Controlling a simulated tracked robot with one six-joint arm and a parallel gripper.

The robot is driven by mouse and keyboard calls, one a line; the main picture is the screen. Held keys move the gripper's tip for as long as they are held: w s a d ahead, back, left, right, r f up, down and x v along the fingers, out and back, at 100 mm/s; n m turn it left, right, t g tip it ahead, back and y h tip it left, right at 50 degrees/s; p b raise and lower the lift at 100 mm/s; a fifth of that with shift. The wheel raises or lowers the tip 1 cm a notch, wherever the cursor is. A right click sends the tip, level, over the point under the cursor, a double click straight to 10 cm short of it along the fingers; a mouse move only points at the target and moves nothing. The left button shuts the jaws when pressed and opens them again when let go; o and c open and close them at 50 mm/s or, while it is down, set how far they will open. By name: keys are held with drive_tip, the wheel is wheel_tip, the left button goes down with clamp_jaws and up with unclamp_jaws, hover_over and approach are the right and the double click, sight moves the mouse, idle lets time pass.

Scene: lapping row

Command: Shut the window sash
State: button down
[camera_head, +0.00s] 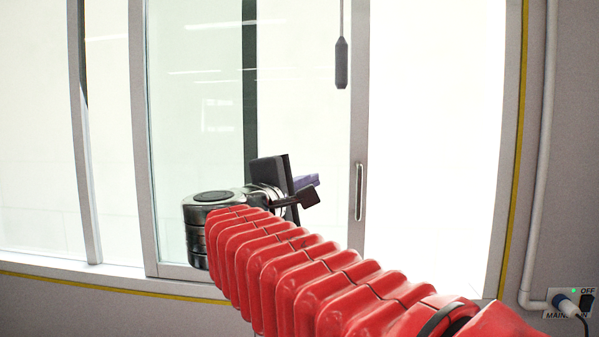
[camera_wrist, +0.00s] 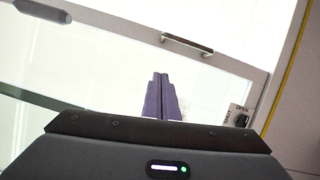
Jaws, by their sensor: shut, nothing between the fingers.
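The window sash (camera_head: 358,130) is a grey-framed glass panel in the middle of the head view. Its right stile carries a long upright pull handle (camera_head: 359,191), which also shows in the wrist view (camera_wrist: 188,45). A bright, clear-looking gap lies between this stile and the right jamb (camera_head: 513,150), so the sash stands open. My gripper (camera_head: 306,182) is in front of the sash glass, left of the handle. In the wrist view its purple fingers (camera_wrist: 162,82) are together and empty, apart from the handle. My red arm hides part of the sash's lower edge.
A dark weight (camera_head: 341,63) hangs on a cord left of the stile. A knob (camera_wrist: 241,119) marked OPEN and SHUT sits beside the frame in the wrist view. At the lower right, a switch box (camera_head: 570,302) with a plug and cable meets a wall pipe (camera_head: 541,170).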

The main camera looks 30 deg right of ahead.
drive_tip(key=shift+d, duration=0.1)
approach(329, 173)
drive_tip(key=d+r, duration=0.2)
drive_tip(key=d, duration=0.2)
drive_tip(key=s+d, duration=0.2)
drive_tip(key=s, duration=0.1)
drive_tip(key=shift+s+d+r, duration=0.15)
drive_tip(key=shift+s+d, duration=0.05)
drive_tip(key=shift+s, duration=0.05)
idle(0.3)
